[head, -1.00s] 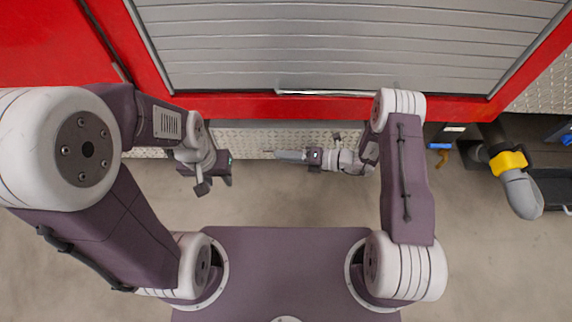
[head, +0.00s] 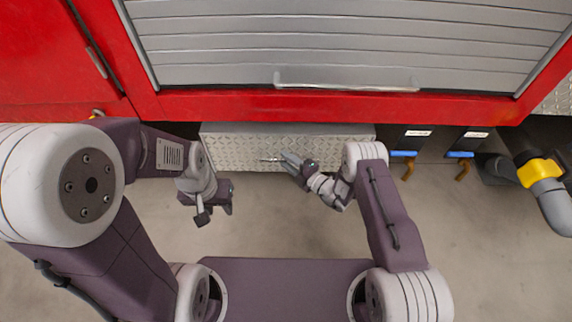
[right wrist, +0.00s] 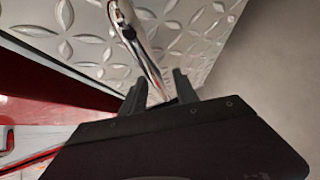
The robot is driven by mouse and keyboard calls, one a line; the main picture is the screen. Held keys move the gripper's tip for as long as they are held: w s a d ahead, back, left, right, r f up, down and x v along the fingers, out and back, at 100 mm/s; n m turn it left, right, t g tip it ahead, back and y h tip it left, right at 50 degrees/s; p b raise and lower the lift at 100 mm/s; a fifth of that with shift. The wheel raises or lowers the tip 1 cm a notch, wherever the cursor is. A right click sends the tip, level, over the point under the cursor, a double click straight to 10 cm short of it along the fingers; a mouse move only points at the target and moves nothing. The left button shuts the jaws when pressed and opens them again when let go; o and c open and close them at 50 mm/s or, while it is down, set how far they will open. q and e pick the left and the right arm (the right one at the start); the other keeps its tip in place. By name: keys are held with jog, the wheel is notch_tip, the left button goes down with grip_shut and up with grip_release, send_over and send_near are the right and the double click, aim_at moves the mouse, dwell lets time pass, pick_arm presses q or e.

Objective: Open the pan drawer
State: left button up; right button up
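The pan drawer (head: 240,151) is the tread-plate box low under the red truck edge. Its patterned front fills the top of the right wrist view (right wrist: 190,28). A slim shiny bar handle (right wrist: 138,45) runs along that front; in the head view only a small bright piece (head: 269,159) shows left of my right gripper. My right gripper (head: 286,160) is at the handle. Its two fingers (right wrist: 160,88) stand apart with the bar running between them; firm contact is not clear. My left gripper (head: 216,209) hangs empty, left of and below the drawer, its fingers apart.
A grey roller shutter (head: 330,40) with a bar handle (head: 345,83) is above the drawer. Bare floor (head: 270,215) lies before the drawer.

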jog(key=shift+w+a, duration=0.2)
jog(key=shift+a, duration=0.1)
grip_shut()
dwell(1.3)
